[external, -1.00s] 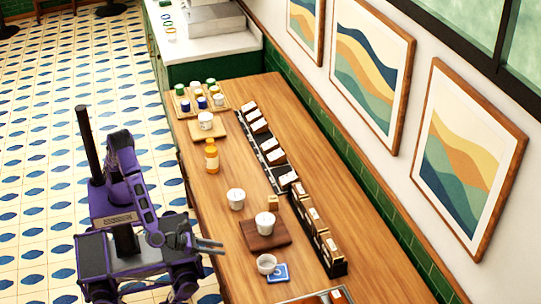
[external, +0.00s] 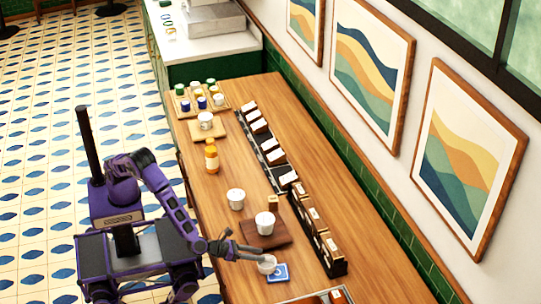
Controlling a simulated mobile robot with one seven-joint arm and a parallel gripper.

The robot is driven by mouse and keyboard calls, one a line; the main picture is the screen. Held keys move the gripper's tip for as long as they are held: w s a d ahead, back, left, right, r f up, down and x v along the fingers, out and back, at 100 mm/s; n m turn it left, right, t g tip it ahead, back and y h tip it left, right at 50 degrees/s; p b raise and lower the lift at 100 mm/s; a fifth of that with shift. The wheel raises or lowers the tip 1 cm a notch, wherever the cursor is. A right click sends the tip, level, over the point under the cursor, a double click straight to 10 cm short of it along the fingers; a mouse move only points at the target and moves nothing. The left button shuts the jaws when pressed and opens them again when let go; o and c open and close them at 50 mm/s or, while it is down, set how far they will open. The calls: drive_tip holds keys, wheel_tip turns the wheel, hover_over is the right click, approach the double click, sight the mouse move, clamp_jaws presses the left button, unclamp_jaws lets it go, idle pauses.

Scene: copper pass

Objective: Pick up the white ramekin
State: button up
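The white ramekin (external: 267,266), a low, wide white dish, stands on the wooden counter at the near end, beside a blue coaster (external: 278,273). My gripper (external: 263,255) is stretched over the counter edge with its fingers pointing right, at the ramekin's upper left. The fingers are apart, so it looks open. The finger ends overlap the ramekin's rim in this view; I cannot tell whether they touch it or are above it.
A white cup (external: 265,223) stands on a dark wooden board (external: 255,238) just behind my gripper. Another white cup (external: 236,199) and an orange bottle (external: 211,156) stand farther back. A black rack (external: 335,268) holding boxes is to the right.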

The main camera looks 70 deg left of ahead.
drive_tip(key=shift+w+f, duration=0.2)
drive_tip(key=shift+w, duration=0.3)
clamp_jaws()
idle(1.1)
